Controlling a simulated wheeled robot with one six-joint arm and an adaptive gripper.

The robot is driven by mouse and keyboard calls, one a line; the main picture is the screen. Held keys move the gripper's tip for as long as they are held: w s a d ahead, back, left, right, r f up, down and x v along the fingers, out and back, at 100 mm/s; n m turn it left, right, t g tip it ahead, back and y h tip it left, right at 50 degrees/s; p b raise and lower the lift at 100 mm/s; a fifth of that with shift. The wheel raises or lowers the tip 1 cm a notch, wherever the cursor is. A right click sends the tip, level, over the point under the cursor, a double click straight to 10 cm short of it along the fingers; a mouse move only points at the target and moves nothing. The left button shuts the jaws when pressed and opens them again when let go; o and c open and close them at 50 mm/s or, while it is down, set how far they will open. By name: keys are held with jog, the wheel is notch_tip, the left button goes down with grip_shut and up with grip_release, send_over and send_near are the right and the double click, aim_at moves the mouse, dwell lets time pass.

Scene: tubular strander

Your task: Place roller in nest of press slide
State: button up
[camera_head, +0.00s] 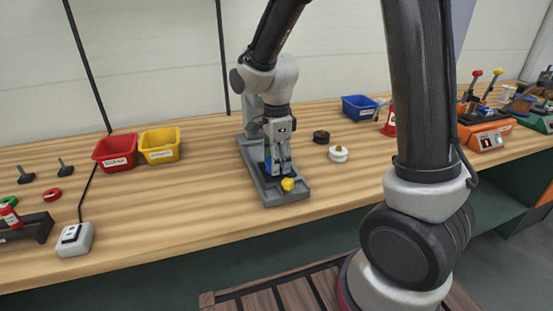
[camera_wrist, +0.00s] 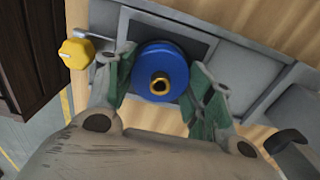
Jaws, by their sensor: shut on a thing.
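The roller, a blue disc with a brass hub (camera_wrist: 174,60), sits between the two fingers of my gripper (camera_wrist: 160,76) in the wrist view. The fingers are shut on its sides. In the head view my gripper (camera_head: 279,166) is low over the press slide, a grey metal fixture (camera_head: 287,198) on the bench, and mostly hides the roller. The fixture's grey plate (camera_wrist: 222,58) lies beneath the roller in the wrist view. A yellow knob (camera_head: 288,184) is at the fixture's front end; it also shows in the wrist view (camera_wrist: 77,52). I cannot tell whether the roller touches the nest.
A red bin (camera_head: 115,151) and a yellow bin (camera_head: 160,146) stand to the left. A black round part (camera_head: 321,136), a white one (camera_head: 338,154) and a blue bin (camera_head: 359,107) are to the right.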

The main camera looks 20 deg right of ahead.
jog(key=o, duration=1.5)
jog(key=shift+f, duration=0.1)
jog(key=shift+c, duration=0.2)
notch_tip(320, 180, up, 12)
jog(key=s+d+r+n+t, duration=0.2)
jog(key=s+d+r+n, duration=0.1)
jog(key=s+d+n, duration=0.4)
jog(key=s+d+r+n+t, duration=0.2)
jog(key=s+d+r+n, duration=0.1)
jog(key=s+d+n, duration=0.5)
jog(key=shift+s+n, duration=1.5)
jog(key=shift+s, duration=0.5)
